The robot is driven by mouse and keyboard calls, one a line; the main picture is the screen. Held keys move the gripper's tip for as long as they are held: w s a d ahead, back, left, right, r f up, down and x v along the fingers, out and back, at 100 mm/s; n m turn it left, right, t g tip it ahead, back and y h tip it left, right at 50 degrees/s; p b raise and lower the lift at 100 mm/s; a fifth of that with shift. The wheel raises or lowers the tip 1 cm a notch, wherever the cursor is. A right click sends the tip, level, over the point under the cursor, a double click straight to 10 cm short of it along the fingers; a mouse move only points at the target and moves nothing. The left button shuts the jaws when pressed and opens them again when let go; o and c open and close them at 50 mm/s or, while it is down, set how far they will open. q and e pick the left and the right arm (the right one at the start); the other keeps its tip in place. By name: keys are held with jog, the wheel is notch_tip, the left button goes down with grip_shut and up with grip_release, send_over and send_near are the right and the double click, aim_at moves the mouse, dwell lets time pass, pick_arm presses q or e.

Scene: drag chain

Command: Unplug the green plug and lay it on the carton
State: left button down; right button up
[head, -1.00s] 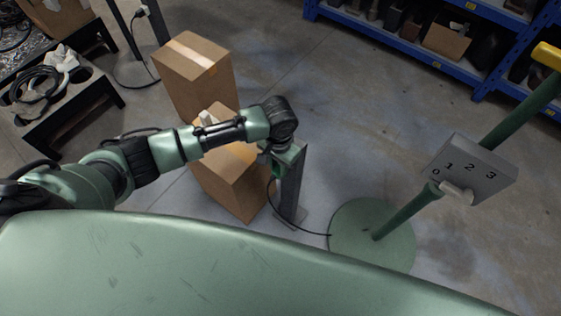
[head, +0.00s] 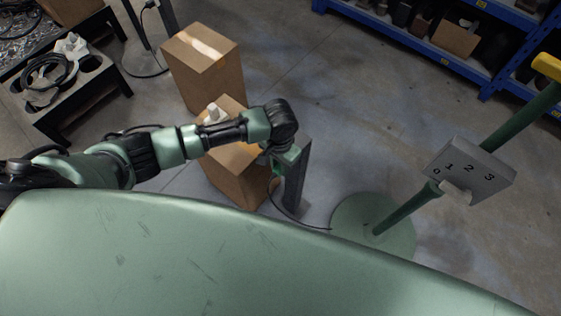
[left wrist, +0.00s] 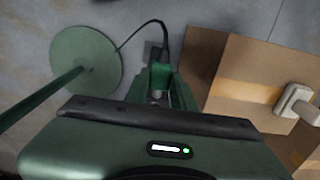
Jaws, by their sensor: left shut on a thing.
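The green plug (left wrist: 160,76) is at the fingertips of my left gripper (left wrist: 160,94) in the left wrist view, with a black cable leading from its back. My left gripper (head: 277,160) is shut on it, beside the top of the dark grey post (head: 297,180) in the head view. The gripper hides the plug's front, so I cannot tell whether it still sits in a socket. The brown carton (head: 232,178) stands just left of the post, partly under my arm; it also shows in the left wrist view (left wrist: 240,62). My right gripper is out of view.
A white plug-like piece (left wrist: 297,103) lies on the carton. A taller carton (head: 208,75) stands behind. A round green base (head: 350,225) with a slanted pole and a numbered grey switch box (head: 468,170) is at right. Open floor lies beyond.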

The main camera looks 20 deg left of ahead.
pick_arm(q)
jog(key=shift+s+a+r+p, duration=0.1)
jog(key=shift+s+a+p, duration=0.1)
jog(key=shift+s+p, duration=0.4)
jog(key=shift+s+a+r+p, duration=0.1)
jog(key=shift+s+a+p, duration=0.1)
jog(key=shift+s+p, duration=0.35)
jog(key=shift+s+a+f+p, duration=0.1)
jog(key=shift+s+a+p, duration=0.15)
jog(key=shift+s+p, duration=0.35)
jog(key=shift+s+a+f+p, duration=0.1)
jog(key=shift+s+a+p, duration=0.1)
jog(key=shift+s+p, duration=0.35)
